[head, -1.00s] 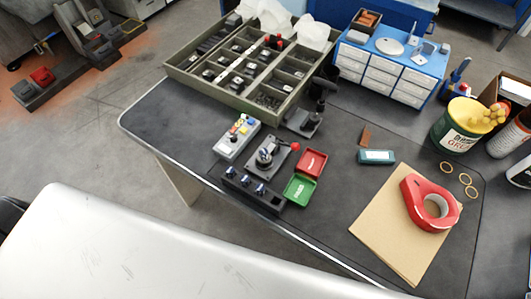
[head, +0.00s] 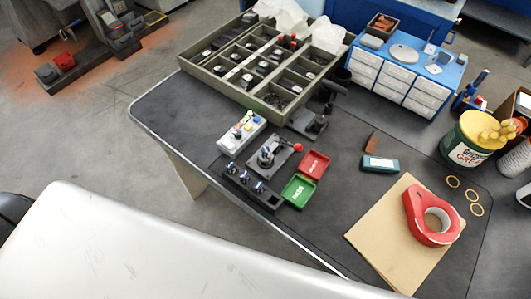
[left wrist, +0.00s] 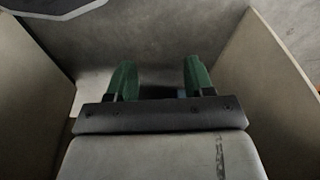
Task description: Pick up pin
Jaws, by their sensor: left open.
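Several small pin-like pieces with blue and silver tops stand in a dark rack (head: 268,198) near the bench's front edge in the head view; one pin (head: 245,177) is near its middle. They are too small to make out in detail. Behind the rack is a dark fixture (head: 281,158) with a red-knobbed lever and a round piece at its centre. My left gripper (left wrist: 160,78) shows only in the left wrist view. Its two green fingers are apart with nothing seen between them, over grey floor and pale panels. My right gripper is in neither view.
A green tray (head: 298,190) and a red tray (head: 314,163) lie right of the rack. A grey button box (head: 241,134) and a compartment tray (head: 220,86) stand behind. A tape roll (head: 415,213) lies on brown card (head: 375,240). The bench's left end (head: 165,110) is clear.

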